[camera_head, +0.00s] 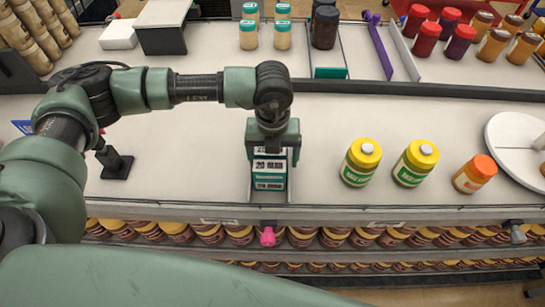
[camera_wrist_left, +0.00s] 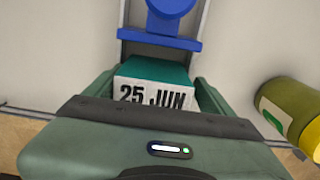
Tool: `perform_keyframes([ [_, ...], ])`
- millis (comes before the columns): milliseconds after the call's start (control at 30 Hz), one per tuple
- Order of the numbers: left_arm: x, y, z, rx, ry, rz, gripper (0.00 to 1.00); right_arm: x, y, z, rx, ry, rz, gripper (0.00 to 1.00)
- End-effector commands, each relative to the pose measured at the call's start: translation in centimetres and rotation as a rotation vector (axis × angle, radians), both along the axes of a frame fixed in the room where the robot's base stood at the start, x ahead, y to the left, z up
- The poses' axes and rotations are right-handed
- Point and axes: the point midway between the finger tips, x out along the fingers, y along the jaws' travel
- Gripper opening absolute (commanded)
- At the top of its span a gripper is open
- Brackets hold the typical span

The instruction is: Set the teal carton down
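My left gripper (camera_head: 272,150) points down over a grey lane at the front of the shelf. In the left wrist view its fingers (camera_wrist_left: 155,95) lie close along both sides of a teal carton (camera_wrist_left: 155,75), which has a white face reading "25 JUN". The gripper looks shut on it. In the head view, teal pieces with white labels (camera_head: 269,175) show in the lane below and in front of the gripper; one label starts with "20". How far the carton is above the lane floor cannot be told. My right gripper is not in view.
A blue part (camera_wrist_left: 165,20) sits in the lane behind the carton. Two yellow-lidded jars (camera_head: 361,162) and an orange-lidded jar (camera_head: 474,174) stand to the right. A black stand (camera_head: 115,164) is to the left. Another lane with a teal piece (camera_head: 330,73) lies farther back. Shelf surface beside the lane is clear.

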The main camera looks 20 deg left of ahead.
Motion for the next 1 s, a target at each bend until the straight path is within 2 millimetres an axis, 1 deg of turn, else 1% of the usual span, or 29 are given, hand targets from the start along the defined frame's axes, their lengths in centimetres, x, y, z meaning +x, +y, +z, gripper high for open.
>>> perform_keyframes([
  [33, -0.8, 0.4, -1.4, 0.011, 0.025, 0.004, 0.9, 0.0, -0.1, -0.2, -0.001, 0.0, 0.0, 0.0],
  [433, -0.8, 0.6, -1.5, 0.014, 0.026, 0.006, 0.9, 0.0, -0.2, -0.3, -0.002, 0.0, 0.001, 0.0],
  [567, -0.7, 0.6, -1.0, 0.014, 0.026, 0.007, 0.9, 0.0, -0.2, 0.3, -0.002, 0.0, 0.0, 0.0],
  [700, -0.8, 0.6, 0.6, 0.015, 0.026, 0.006, 0.9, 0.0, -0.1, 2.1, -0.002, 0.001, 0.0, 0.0],
  [733, -0.6, 0.5, 0.6, 0.013, 0.023, 0.006, 0.9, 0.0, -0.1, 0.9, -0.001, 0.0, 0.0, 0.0],
  [767, -0.6, 0.5, 1.2, 0.013, 0.021, 0.005, 0.9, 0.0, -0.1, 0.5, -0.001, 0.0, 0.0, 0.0],
  [1000, -0.5, 0.3, 7.2, 0.009, 0.014, 0.002, 0.9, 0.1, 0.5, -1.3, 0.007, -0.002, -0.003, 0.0],
])
